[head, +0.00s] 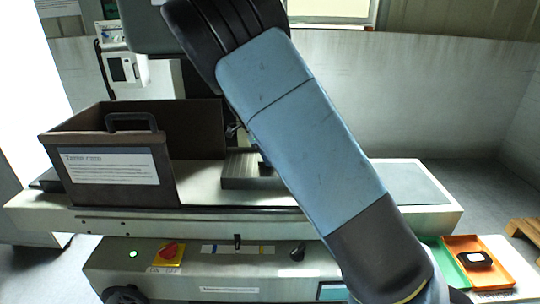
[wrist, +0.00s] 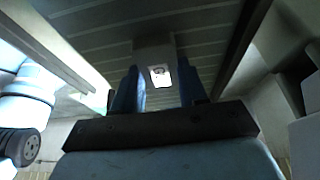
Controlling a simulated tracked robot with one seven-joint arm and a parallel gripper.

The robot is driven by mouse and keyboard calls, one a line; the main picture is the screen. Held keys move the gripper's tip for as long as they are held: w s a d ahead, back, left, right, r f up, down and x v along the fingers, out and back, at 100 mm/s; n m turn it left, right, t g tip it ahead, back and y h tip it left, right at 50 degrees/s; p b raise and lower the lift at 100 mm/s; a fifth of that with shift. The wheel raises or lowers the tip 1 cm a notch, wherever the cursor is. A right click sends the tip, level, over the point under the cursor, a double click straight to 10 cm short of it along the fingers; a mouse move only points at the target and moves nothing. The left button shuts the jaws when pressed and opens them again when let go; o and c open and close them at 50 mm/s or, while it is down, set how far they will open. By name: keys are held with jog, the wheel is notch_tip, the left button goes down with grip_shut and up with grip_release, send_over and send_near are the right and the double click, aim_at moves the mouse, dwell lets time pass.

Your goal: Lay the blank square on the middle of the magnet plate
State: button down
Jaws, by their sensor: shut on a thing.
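My gripper (wrist: 159,78) shows in the wrist view as two blue fingers standing apart. A small grey block with a bright white patch sits between them, and I take it for the blank square (wrist: 160,72). The gripper is shut on it. In the head view my arm's blue link crosses the middle and hides the gripper and the blank. The dark grey block that looks like the magnet plate (head: 236,170) lies on the machine bed; my arm covers its right part. A small dark piece shows at its edge beside the arm and is unclear.
A brown open bin (head: 112,178) with a handle and label stands on the bed (head: 200,183) left of the plate. An orange tray (head: 490,279) holding a black item (head: 474,260) and a green tray (head: 447,268) are at right. The bed's right end looks clear.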

jog(key=c, duration=0.6)
grip_release()
jog(key=shift+a+r, duration=0.1)
jog(key=shift+r, duration=0.1)
jog(key=a, duration=1.2)
jog(key=shift+w+a+r, duration=0.15)
jog(key=shift+w+r, duration=0.05)
jog(key=shift+r, duration=0.2)
